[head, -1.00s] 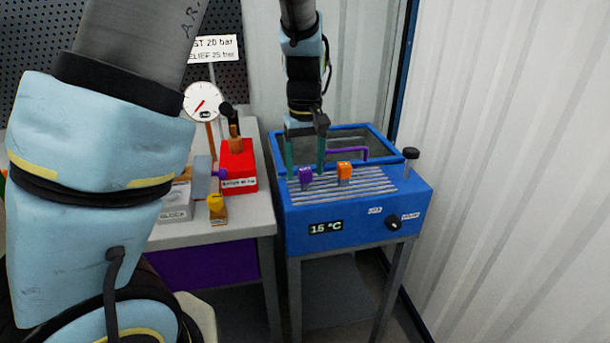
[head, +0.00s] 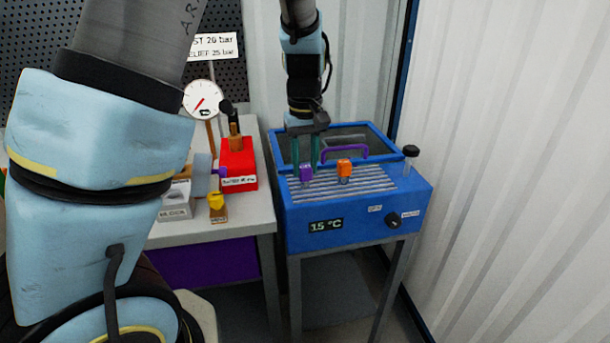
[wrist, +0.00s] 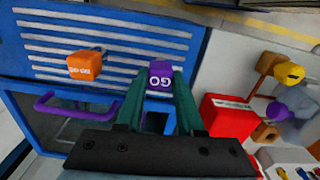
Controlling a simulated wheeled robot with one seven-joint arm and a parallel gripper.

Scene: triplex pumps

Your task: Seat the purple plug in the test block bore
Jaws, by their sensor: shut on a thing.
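The purple plug (head: 306,174) stands on the slatted top of the blue bath unit, and its cap also shows in the wrist view (wrist: 160,76), marked GO. My gripper (head: 306,167) comes down from above with its two green fingers on either side of the plug's cap; it is shut on the cap. The wrist view shows the fingertips (wrist: 160,88) touching the cap's sides. A grey block (head: 176,205) with a label that reads BLOCK sits on the bench to the left, partly hidden by my arm. Its bore cannot be made out.
An orange plug (head: 344,169) stands right of the purple one. Behind them is the open bath with a purple handle (head: 345,152). A black knob (head: 411,152) rises at the right corner. A red block (head: 239,165), a gauge (head: 203,102) and a yellow-topped piece (head: 217,204) stand on the bench.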

